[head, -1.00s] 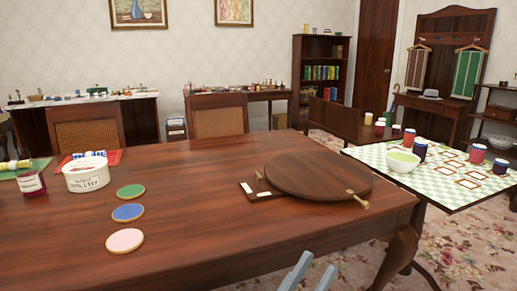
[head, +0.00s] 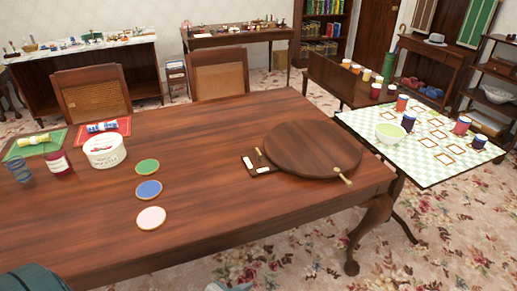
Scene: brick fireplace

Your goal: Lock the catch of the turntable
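The turntable (head: 312,146) is a round dark wood disc lying on the right part of the wooden table. A brass-coloured handle (head: 343,177) sticks out from its front right rim. At its left edge is a small dark plate (head: 252,171) with two cream labels and a small light peg (head: 259,152), apparently the catch. The peg's exact position is too small to tell. A grey-blue tip (head: 230,287) at the bottom edge looks like part of my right gripper; its fingers are mostly cut off. My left gripper is not recognisable in view.
A white tub (head: 104,151) and a dark red jar (head: 59,164) stand farther left. The table's front middle is clear.

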